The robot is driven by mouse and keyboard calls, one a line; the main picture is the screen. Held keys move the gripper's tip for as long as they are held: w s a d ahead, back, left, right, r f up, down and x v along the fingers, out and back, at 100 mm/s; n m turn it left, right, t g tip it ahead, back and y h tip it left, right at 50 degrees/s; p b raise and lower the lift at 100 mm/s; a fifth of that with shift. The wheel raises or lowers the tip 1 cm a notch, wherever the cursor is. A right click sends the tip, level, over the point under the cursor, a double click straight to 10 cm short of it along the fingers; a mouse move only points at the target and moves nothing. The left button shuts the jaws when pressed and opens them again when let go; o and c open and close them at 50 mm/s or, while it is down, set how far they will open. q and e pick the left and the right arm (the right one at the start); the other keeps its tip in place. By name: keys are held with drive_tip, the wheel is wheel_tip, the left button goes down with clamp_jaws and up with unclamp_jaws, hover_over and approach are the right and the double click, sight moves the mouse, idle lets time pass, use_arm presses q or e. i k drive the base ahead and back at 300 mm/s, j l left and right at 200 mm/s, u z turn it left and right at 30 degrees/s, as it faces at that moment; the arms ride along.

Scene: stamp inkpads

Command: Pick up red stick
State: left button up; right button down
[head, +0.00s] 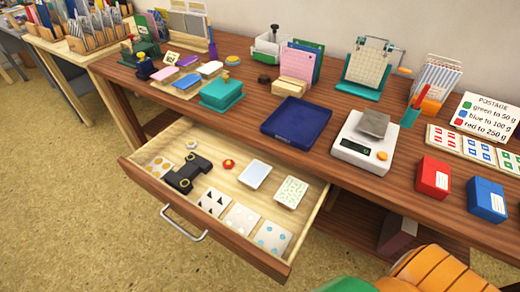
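A red stick (420,97) stands tilted in a small teal cup (409,117) on the right part of the wooden desk. Its upper part shows above the rim; its lower end is hidden in the cup. Neither of my grippers shows in the head view. An orange, ribbed part and a green part, which look like my own arm, are at the bottom right edge, well apart from the stick.
A scale (364,142) with a grey block stands left of the cup, and an orange holder (431,104) behind it. A red box (432,177) and a blue box (487,200) stand in front. The open drawer (205,224) juts out below the desk.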

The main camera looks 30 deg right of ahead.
sight(427, 87)
drive_tip(key=z, duration=2.05)
